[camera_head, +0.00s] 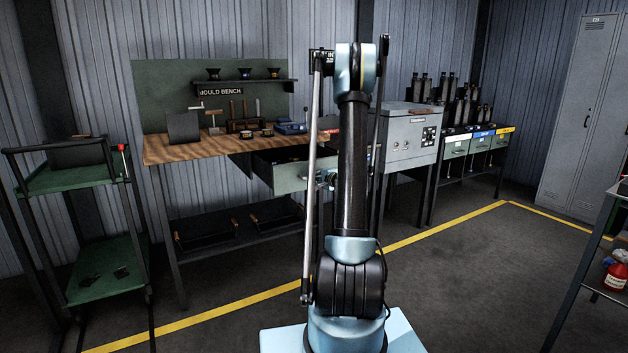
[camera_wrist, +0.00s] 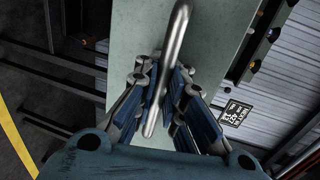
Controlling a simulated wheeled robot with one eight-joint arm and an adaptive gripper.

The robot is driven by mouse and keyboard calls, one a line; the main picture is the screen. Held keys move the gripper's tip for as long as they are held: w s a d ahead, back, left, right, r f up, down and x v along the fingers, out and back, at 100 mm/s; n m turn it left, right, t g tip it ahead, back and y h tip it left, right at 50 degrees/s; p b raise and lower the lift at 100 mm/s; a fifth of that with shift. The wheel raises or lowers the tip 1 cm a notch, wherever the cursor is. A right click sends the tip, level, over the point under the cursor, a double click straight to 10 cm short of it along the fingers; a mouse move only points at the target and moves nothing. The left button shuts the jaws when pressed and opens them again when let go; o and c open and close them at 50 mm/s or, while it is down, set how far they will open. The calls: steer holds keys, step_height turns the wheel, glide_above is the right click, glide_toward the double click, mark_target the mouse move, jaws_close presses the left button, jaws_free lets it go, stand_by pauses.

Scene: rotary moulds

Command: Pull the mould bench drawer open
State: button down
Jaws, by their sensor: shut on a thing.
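The mould bench (camera_head: 200,149) has a wooden top and stands against the back wall under a MOULD BENCH sign. Its grey-green drawer (camera_head: 287,179) stands out from under the top, and part of its dark inside shows. In the wrist view the drawer front (camera_wrist: 128,28) is a pale panel with a silver bar handle (camera_wrist: 180,28). My gripper (camera_wrist: 164,82) is shut on the handle, with its blue-padded fingers on either side of the bar. In the head view my arm hides most of the gripper and the drawer's right end.
A green-shelved trolley (camera_head: 100,268) stands at the left. A grey cabinet (camera_head: 408,135) and labelled drawer units (camera_head: 456,148) stand right of the bench. A dark shelf (camera_head: 235,232) with moulds lies below the drawer. Floor beyond the yellow line (camera_head: 430,240) looks clear.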

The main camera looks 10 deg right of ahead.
steer(key=c, duration=1.7)
jaws_free()
steer(key=shift+w+d, duration=0.1)
steer(key=shift+d, duration=0.15)
steer(key=shift+o, duration=0.2)
steer(key=v, duration=1.2)
steer(key=shift+a+f, duration=0.1)
steer(key=s+a+r+n+g, duration=0.2)
steer(key=s+a+n+g, duration=0.55)
steer(key=s+a, duration=0.9)
steer(key=s+d+f+n+g+h, duration=0.1)
steer(key=s+f+n, duration=0.1)
steer(key=s, duration=0.7)
steer(key=s+d+f+n+g+h, duration=0.1)
steer(key=s+f+n+g+h, duration=0.1)
steer(key=s, duration=0.7)
steer(key=s+d+f+n+g+h, duration=0.1)
steer(key=s+d+f+n+g, duration=0.1)
steer(key=s, duration=0.8)
steer(key=shift+f+n+h, duration=0.4)
steer(key=shift+f+n, duration=0.05)
steer(key=shift+n, duration=0.1)
